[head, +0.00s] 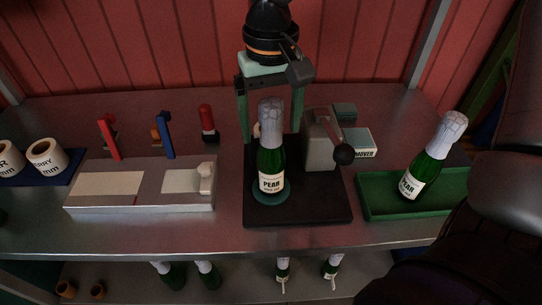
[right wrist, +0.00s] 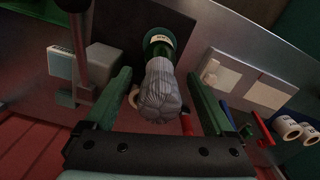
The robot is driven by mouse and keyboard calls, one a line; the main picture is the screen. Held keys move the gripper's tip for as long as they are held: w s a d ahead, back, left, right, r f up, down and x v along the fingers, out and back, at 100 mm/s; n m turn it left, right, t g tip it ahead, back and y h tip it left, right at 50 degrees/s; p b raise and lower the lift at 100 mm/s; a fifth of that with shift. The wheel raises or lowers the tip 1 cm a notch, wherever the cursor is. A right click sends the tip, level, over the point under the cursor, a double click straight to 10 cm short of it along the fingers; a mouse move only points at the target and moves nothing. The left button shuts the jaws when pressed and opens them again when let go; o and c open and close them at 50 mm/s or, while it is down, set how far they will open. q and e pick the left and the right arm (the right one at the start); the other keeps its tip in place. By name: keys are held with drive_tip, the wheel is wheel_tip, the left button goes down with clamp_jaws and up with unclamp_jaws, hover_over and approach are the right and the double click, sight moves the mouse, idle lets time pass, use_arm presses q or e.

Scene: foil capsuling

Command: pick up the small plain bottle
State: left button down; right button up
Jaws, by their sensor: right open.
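My right gripper (head: 270,138) reaches down over the black stand, its green fingers open and apart on either side of a foil-topped green bottle (head: 270,165) labelled PEAR. The right wrist view shows this bottle's silver foil (right wrist: 162,92) between the open fingers (right wrist: 160,78), with no visible grip. A second foil-topped PEAR bottle (head: 425,165) leans in the green tray (head: 390,209). Partly hidden bottles stand on the lower shelf: dark ones (head: 207,275) at left and small labelled ones (head: 283,272) further right. I cannot tell which bottle is the small plain one. My left gripper is not in view.
The black stand (head: 310,211) has a ball-ended lever (head: 343,154) beside the bottle. A grey block (head: 140,205) with pale pads lies left, with red and blue tools (head: 166,138) behind it. Label rolls (head: 47,157) stand far left. The red wall closes the back.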

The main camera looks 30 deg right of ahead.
drive_tip(key=shift+f, duration=1.25)
clamp_jaws()
